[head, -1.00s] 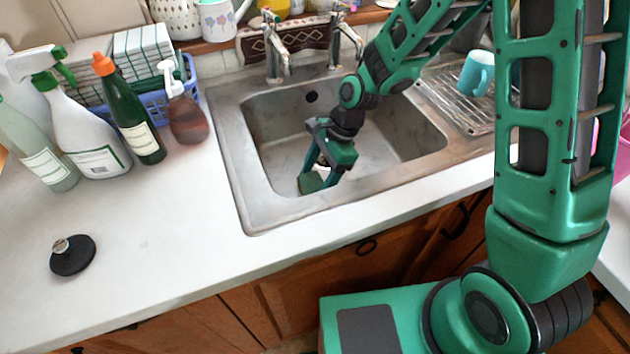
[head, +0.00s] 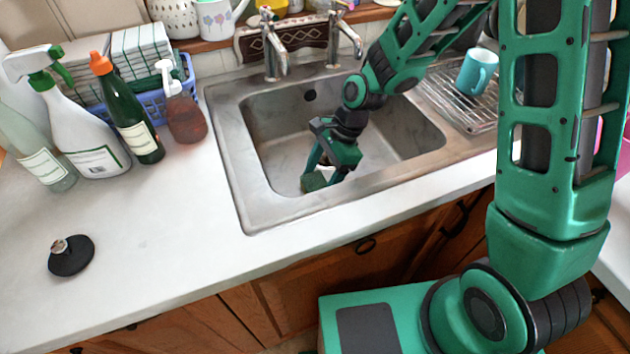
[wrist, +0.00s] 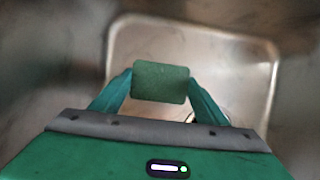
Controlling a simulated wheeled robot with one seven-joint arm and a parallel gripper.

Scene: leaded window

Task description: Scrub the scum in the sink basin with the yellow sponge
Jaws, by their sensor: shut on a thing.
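The steel sink basin (head: 405,130) is set into the white counter, and its floor and rim also fill much of the wrist view (wrist: 235,60). My gripper (head: 326,174) points down inside the basin, near its front wall. It is shut on the sponge (head: 313,182), which shows a dull green face in the wrist view (wrist: 161,82) between the two fingers. No yellow side of it is clear. Whether the sponge touches the basin floor cannot be told. The basin steel looks dull and stained, but no distinct patch of scum stands out; my arm hides part of the floor.
Taps (head: 272,50) stand behind the basin. Spray bottles (head: 85,130), a green bottle (head: 130,115), a soap pump (head: 182,110) and a blue basket (head: 156,106) stand at left. A black plug (head: 71,256) lies on open counter. A teal mug (head: 477,72) sits on the right rack (head: 455,98).

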